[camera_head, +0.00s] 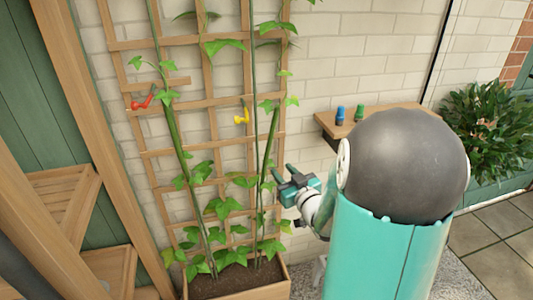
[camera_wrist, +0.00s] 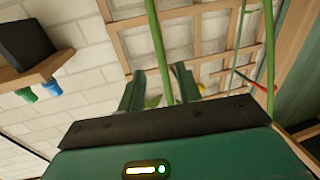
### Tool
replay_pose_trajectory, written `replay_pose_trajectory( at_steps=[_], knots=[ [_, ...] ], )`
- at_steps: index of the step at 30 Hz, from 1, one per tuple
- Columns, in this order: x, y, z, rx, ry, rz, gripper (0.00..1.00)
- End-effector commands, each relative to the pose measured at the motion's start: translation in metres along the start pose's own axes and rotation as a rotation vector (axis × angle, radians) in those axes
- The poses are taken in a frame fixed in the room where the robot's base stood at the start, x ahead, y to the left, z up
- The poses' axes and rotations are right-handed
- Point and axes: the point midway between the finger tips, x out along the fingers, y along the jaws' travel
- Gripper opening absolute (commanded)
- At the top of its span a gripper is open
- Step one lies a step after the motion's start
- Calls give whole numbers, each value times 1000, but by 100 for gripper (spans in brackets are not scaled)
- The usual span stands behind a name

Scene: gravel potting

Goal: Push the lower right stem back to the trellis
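The right stem (camera_head: 269,150) is a green vine rising from the planter in front of the wooden trellis (camera_head: 208,100). Its lower part leans slightly right and stands off the slats. My gripper (camera_head: 283,172) is just right of this lower part, with its fingers pointing at it. In the wrist view, my gripper (camera_wrist: 160,88) has its two fingers apart, and a green stem (camera_wrist: 158,50) runs through the gap between them. I cannot tell whether either finger touches it. A yellow clip (camera_head: 241,117) sits on the trellis left of the right stem.
The left stem (camera_head: 173,130) stands near a red clip (camera_head: 143,104). A wooden shelf (camera_head: 390,111) at right holds a blue piece (camera_head: 340,115) and a green piece (camera_head: 360,112). The planter (camera_head: 270,290) is below. A bush (camera_head: 487,125) grows at far right.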

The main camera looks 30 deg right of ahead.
Motion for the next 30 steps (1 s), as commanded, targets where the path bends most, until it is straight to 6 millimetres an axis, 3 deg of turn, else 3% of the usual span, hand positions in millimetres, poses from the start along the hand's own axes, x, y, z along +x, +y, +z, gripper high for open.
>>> replay_pose_trajectory(
  at_steps=[9, 15, 21, 28, 30],
  knots=[
    [64, 0, 0, 0, 1, -1, 34],
    [97, 0, 0, 0, 0, 0, 34],
    [110, 0, 0, -1, -1, 0, 34],
    [110, 0, 0, -1, 0, 1, 34],
    [110, 0, 0, -1, 0, 1, 23]
  ],
)
